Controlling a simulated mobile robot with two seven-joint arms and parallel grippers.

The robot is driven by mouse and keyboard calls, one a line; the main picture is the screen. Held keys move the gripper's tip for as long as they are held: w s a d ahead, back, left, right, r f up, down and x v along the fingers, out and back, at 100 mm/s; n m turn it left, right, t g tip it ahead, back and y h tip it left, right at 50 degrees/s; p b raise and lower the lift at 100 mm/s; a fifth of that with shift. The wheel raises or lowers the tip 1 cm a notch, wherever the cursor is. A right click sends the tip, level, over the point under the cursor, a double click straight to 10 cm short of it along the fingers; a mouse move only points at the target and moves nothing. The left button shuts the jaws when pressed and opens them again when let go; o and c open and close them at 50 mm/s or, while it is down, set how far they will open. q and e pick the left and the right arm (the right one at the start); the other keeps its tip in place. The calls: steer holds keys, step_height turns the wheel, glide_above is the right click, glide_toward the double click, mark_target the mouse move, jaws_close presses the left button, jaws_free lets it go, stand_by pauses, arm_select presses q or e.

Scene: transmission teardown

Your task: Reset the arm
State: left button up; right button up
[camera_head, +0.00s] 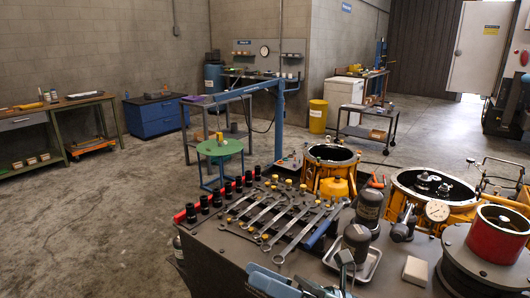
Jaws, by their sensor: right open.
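My right gripper (308,278) shows in part at the bottom edge of the head view, low in front of the workbench (222,238). It is open, with no object visible between its fingers; its lower part is cut off by the frame. My left gripper is not in view.
The bench holds a row of black sockets on a red rail (217,198), several wrenches (290,215), dark canisters (356,240), a metal tray (366,266), a dial gauge (437,210) and a red cylinder (497,235). Orange housings (332,165) stand behind.

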steer(key=w+d+f+m+t+h, duration=0.1)
steer(key=d+f+m+t+h, duration=0.4)
steer(key=m, duration=0.8)
steer(key=w+d+f+m+t+h, duration=0.1)
steer(key=d+f+m+t+h, duration=0.2)
steer(key=f+m+t+h, duration=0.7)
steer(key=s+d+f+m+g+h+p, duration=0.1)
steer(key=s+d+f+m+g+h, duration=0.2)
steer(key=m, duration=1.3)
steer(key=s+d+f+g, duration=0.3)
steer(key=s+f+g, duration=0.3)
steer(key=s+f, duration=0.3)
steer(key=shift+s+d+f+m+h, duration=0.2)
steer(key=shift+s+f+m+h, duration=0.15)
steer(key=shift+f+m+h, duration=0.05)
